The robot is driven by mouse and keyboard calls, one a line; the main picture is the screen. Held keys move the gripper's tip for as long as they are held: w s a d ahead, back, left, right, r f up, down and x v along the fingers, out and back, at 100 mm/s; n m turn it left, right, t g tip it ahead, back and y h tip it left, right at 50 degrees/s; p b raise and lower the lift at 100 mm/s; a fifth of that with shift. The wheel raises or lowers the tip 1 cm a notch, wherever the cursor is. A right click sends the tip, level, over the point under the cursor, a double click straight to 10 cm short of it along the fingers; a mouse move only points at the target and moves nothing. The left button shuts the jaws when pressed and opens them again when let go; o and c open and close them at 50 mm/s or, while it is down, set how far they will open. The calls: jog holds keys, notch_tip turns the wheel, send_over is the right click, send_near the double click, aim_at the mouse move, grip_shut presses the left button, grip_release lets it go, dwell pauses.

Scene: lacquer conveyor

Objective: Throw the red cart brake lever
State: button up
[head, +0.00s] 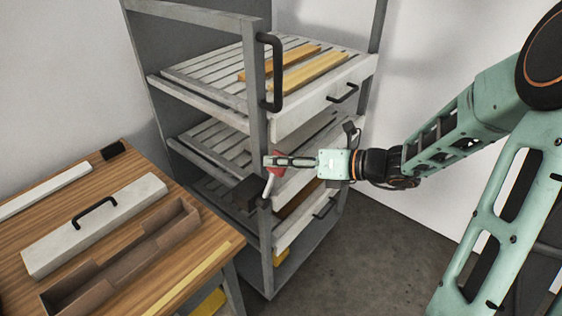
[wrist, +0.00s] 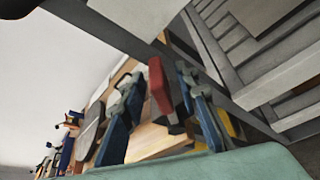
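The brake lever has a red grip (head: 277,172) on a pale rod, rising from a dark block (head: 246,193) on the cart's near post. My gripper (head: 270,162) reaches in from the right at the red grip and partly covers it in the head view. In the wrist view the red grip (wrist: 160,86) stands between my two blue-grey fingers (wrist: 158,84), with a gap on both sides. The fingers are open and look clear of the grip. The lower part of the lever is hard to make out in the wrist view.
The grey cart (head: 257,100) holds slatted trays; yellow bars (head: 308,75) lie on the top one. A black handle (head: 270,72) stands out from its post above my gripper. A wooden table (head: 185,247) with a white lidded box (head: 95,225) and a brown trough (head: 125,262) is at left. Floor at right is clear.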

grip_shut()
